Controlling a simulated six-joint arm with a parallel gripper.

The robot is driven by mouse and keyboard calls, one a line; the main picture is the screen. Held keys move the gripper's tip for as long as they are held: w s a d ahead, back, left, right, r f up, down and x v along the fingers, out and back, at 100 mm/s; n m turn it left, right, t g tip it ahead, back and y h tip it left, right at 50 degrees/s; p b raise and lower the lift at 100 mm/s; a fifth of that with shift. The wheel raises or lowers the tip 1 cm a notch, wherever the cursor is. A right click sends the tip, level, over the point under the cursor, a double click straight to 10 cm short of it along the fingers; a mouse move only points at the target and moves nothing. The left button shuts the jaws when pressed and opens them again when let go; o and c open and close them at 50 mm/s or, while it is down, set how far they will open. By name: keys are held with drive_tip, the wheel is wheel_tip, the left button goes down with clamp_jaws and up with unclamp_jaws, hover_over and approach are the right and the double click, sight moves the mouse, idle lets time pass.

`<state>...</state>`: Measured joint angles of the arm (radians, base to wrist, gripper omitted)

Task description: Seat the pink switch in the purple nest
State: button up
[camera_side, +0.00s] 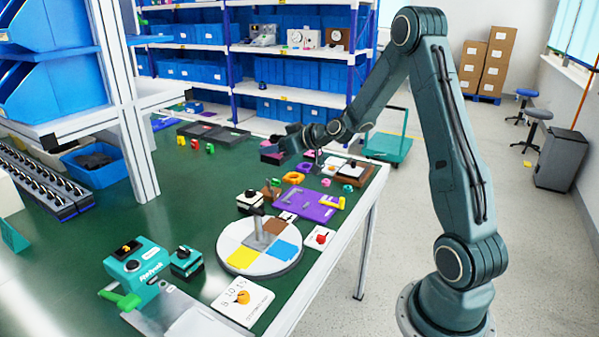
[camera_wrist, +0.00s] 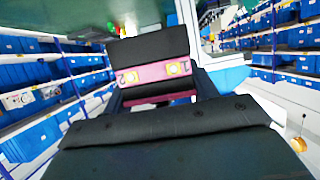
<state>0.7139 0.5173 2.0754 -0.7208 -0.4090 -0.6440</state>
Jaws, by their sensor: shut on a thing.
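My gripper (camera_side: 283,147) is shut on the pink switch (camera_side: 269,149) and holds it at the far end of the green table, to the left of my wrist. In the wrist view the pink switch (camera_wrist: 155,80) shows as a magenta strip marked 2 and 1, with two pale-yellow patches, between the dark jaws of my gripper (camera_wrist: 155,92). The jaws hide most of its body. The purple nest (camera_side: 312,206), a flat plate with grey and yellow pieces on it, lies on the table near the right edge, below and right of my gripper. The nest is not visible in the wrist view.
A round turntable (camera_side: 240,263) with coloured sectors and a grey post stands in front of the nest. Orange and purple rings (camera_side: 294,178) and a brown box (camera_side: 350,172) crowd the space behind it. A teal device (camera_side: 137,262) stands front left.

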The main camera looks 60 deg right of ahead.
drive_tip(key=d, duration=1.3)
drive_tip(key=shift+f, duration=0.4)
drive_tip(key=shift+d+f, duration=0.1)
wheel_tip(320, 180, down, 16)
drive_tip(key=shift+f, duration=0.1)
drive_tip(key=shift+f, duration=1.8)
drive_tip(key=shift+f, duration=0.15)
drive_tip(key=o, duration=1.1)
